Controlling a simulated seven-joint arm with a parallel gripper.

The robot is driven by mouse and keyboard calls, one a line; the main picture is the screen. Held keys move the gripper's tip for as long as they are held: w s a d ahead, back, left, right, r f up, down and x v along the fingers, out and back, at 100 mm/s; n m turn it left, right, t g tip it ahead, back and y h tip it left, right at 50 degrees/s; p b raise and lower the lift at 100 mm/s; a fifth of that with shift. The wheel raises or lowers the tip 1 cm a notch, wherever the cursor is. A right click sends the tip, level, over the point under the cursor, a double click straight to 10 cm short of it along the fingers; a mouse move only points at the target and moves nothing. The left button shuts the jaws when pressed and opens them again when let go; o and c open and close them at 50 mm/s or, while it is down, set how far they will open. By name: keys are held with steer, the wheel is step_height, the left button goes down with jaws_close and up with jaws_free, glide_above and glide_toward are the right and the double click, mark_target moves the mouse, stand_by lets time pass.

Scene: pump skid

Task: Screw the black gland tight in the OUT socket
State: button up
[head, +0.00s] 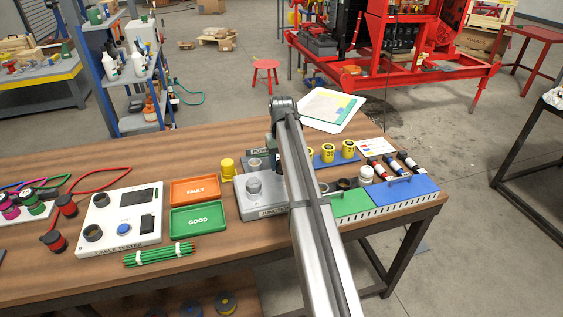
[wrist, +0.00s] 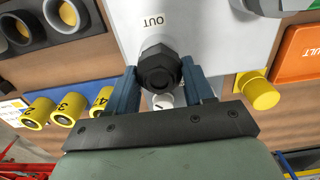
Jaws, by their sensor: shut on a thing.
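The black gland (wrist: 160,68), with a hexagonal body and a dark opening, is between the two blue fingers of my gripper (wrist: 162,84) in the wrist view. My gripper is shut on it. The gland is beside the OUT label (wrist: 153,21) on a light grey box face (wrist: 205,35), at the OUT socket. The socket itself is hidden behind the gland, so I cannot tell how deep it sits. In the head view the grey junction box (head: 258,207) is on the table, and my arm hides the gland and my fingers.
Numbered yellow caps (wrist: 70,103) stand in a row near my gripper, and a single yellow cap (wrist: 258,90) is on the other side. Orange FAULT (head: 194,190) and green GOOD (head: 197,218) trays lie left of the box. Green (head: 350,203) and blue (head: 405,193) cases lie right.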

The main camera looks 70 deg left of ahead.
steer(key=m, duration=0.7)
steer(key=shift+s, duration=0.1)
steer(key=o, duration=1.1)
steer(key=n, duration=0.4)
steer(key=shift+n, duration=0.3)
steer(key=n, duration=0.4)
steer(key=shift+n, duration=0.4)
steer(key=shift+c, duration=0.3)
